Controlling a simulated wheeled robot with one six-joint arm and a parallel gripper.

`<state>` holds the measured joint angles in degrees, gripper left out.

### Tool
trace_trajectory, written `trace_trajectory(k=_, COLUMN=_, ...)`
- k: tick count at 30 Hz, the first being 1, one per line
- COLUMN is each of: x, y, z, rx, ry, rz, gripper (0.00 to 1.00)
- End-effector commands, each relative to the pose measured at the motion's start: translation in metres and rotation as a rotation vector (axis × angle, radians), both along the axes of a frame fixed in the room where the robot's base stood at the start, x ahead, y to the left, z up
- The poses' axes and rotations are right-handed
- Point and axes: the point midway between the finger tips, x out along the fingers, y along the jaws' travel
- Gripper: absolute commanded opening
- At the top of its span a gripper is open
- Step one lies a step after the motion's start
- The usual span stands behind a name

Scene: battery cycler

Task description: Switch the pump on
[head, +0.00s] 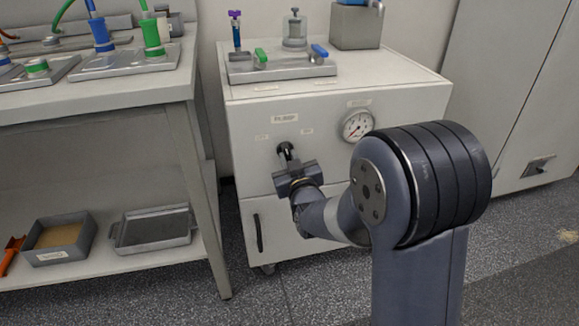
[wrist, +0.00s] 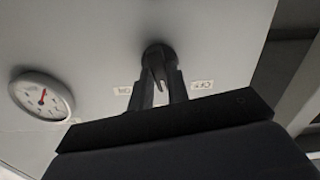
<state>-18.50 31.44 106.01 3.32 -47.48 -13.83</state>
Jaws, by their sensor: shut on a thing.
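The white pump cabinet (head: 330,110) has a "PUMP" label (head: 285,118) on its front. Below that label is a dark round switch knob, seen in the wrist view (wrist: 157,53) between my fingertips. My gripper (head: 286,155) reaches the cabinet front and is shut on the knob; it also shows in the wrist view (wrist: 159,75). A small label sits on each side of the knob, one left (wrist: 123,90) and one right (wrist: 202,85). The fingers hide part of the knob, and I cannot tell which way it is turned.
A round pressure gauge (head: 357,126) is right of the knob. Valves with green (head: 260,55) and blue (head: 320,51) handles stand on the cabinet top. A bench (head: 90,95) with trays on its lower shelf is at left.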

Motion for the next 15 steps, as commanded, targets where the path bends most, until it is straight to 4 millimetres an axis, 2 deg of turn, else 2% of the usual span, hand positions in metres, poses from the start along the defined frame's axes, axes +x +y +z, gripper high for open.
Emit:
trace_trajectory(k=2, x=0.0001, y=0.0, z=-0.0042, rx=0.07, ry=0.017, rz=0.001, gripper=0.0)
trace_trajectory(k=15, x=0.0005, y=-0.0004, z=-0.0009, rx=0.452, ry=0.128, rz=0.0, gripper=0.0)
